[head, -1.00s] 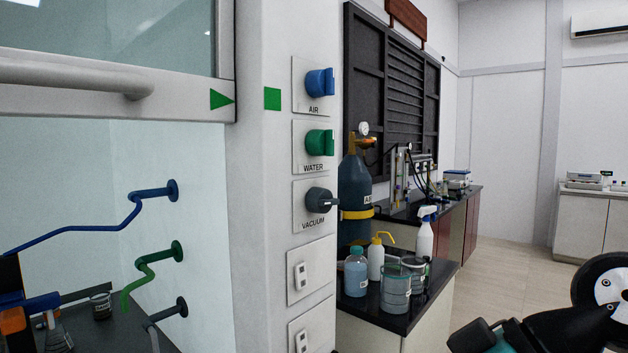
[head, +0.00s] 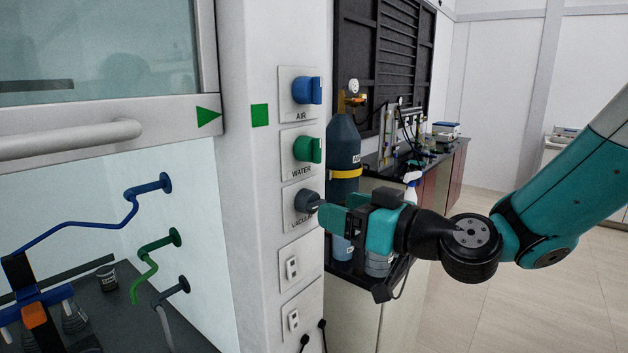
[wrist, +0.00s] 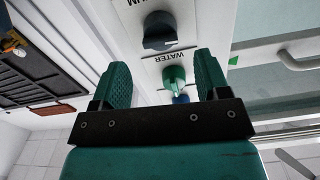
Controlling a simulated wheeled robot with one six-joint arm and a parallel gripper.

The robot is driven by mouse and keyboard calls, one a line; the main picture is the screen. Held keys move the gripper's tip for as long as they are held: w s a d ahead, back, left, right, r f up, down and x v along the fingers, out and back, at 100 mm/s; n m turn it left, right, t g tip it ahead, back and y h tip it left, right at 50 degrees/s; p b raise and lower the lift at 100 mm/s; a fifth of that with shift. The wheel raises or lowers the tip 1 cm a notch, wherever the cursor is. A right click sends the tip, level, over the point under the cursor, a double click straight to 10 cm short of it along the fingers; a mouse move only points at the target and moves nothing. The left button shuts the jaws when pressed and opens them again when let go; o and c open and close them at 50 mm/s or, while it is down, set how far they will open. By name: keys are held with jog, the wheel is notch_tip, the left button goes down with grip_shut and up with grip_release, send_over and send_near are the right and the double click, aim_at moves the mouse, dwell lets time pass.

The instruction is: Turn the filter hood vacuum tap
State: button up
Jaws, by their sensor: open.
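The vacuum tap is a dark grey knob (head: 306,201) on the white hood post, the lowest of three taps. Its label is partly hidden by my gripper (head: 328,214), whose teal fingers are just right of the knob. In the wrist view the vacuum tap (wrist: 160,31) is above and between the two fingertips of my gripper (wrist: 162,72). The fingers are spread wide with nothing between them. I cannot tell whether a finger touches the knob.
The green water tap (head: 308,149) and blue air tap (head: 307,90) sit above the vacuum tap. Two sockets (head: 292,267) are below it. A gas cylinder (head: 343,150) and a bench with bottles stand behind my gripper. The hood sash handle (head: 70,140) is at left.

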aim_at(314, 201)
jog(key=p+x, duration=0.1)
jog(key=x, duration=0.2)
jog(key=p+x, duration=0.1)
jog(key=x, duration=0.1)
jog(key=shift+s+r+p, duration=0.1)
jog(key=shift+r+p, duration=0.15)
jog(key=shift+p, duration=0.05)
jog(key=shift+w+a+f, duration=0.25)
jog(key=shift+w+a, duration=0.2)
jog(key=shift+a, duration=0.05)
jog(key=c, duration=0.9)
